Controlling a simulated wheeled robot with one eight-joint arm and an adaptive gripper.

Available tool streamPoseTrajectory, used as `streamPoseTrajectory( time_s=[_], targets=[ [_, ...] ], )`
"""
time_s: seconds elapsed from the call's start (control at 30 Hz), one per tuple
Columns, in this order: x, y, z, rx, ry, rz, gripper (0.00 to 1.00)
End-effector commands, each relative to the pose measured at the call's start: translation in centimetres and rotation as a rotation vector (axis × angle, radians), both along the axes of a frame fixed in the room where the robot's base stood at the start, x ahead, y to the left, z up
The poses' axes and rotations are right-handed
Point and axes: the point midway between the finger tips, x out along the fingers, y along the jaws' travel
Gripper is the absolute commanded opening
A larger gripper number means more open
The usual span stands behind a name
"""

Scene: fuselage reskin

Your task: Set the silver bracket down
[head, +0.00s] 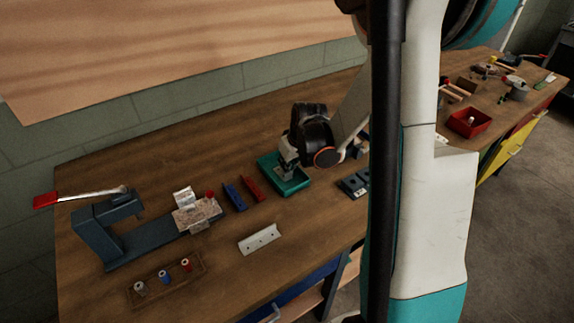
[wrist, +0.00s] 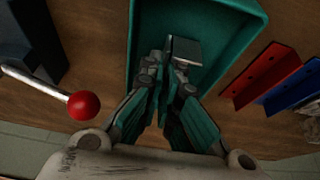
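My gripper (wrist: 166,80) points down into a green tray (wrist: 252,12) in the wrist view. Its fingers are close together on the upright edge of a small silver bracket (wrist: 188,52). The bracket's flat side lies to the right of the fingertips, low within the tray walls. I cannot tell whether it touches the tray floor. In the head view my gripper (head: 287,160) is over the left part of the green tray (head: 296,187), and the bracket is hard to make out there.
A red bracket (head: 253,188) and a blue bracket (head: 235,197) lie left of the tray. A pale angle piece with holes (head: 260,239) lies nearer the front edge. A dark blue fixture (head: 150,250) stands at left. A red-ball lever (wrist: 83,105) is near my gripper in the wrist view.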

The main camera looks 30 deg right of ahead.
Motion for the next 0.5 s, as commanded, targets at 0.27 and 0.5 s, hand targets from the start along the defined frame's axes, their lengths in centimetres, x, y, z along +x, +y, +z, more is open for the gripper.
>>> streamPoseTrajectory(
  time_s=[0.27,0.5],
  targets=[
    [0.01,-0.01,-0.26,0.000,0.000,0.000,0.23],
    [0.01,-0.01,-0.23,0.000,0.000,0.000,0.25]
  ],
)
